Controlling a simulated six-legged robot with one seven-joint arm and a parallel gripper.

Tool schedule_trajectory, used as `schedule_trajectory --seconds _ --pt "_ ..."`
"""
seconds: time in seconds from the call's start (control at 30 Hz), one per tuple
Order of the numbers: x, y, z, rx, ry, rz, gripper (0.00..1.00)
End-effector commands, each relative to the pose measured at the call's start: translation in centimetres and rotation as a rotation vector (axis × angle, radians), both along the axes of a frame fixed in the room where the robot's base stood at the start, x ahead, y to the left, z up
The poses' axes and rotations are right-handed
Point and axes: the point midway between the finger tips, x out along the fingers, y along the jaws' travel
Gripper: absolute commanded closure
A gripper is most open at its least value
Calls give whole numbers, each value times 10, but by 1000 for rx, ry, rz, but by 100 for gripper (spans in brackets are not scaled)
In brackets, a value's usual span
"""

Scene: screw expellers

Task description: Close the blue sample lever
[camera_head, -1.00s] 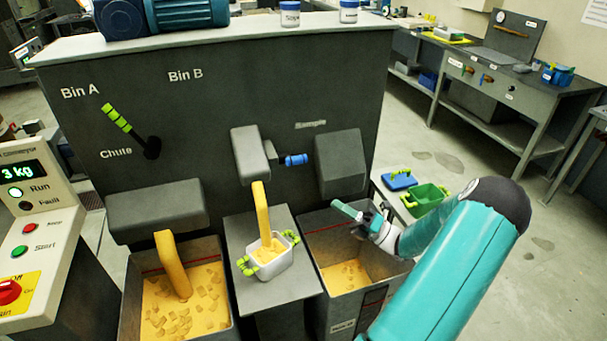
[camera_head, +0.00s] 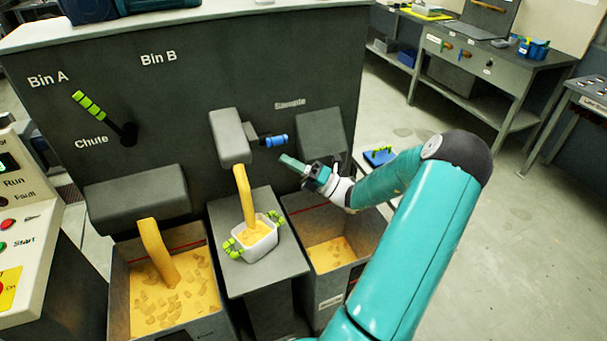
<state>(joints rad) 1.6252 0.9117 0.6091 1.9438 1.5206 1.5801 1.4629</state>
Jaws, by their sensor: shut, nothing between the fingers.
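The blue sample lever (camera_head: 276,141) is a short blue-tipped handle. It points right from the grey sample spout (camera_head: 229,137) on the machine front, below and left of the "Sample" label. A yellow stream (camera_head: 244,193) runs from the spout into a white container (camera_head: 256,238) with green handles, which looks well filled. My gripper (camera_head: 283,159) is shut and empty. Its tips are just below and right of the lever's blue end, close to it. I cannot tell the exact gap in depth.
The chute lever (camera_head: 104,117) with a green grip is at left. Bin A's box (camera_head: 120,310) and the right bin box (camera_head: 335,284) hold yellow pieces. A grey hood (camera_head: 321,136) stands right of the lever, close behind my gripper.

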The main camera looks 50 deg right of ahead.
Motion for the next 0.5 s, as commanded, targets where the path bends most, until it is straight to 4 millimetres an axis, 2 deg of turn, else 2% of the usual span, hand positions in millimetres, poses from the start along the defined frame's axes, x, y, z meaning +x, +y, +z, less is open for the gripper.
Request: schedule_trajectory --seconds 0.2,0.5 --pt "15 -8 13 -1 0 1 100" --pt "16 -9 15 0 2 1 100"
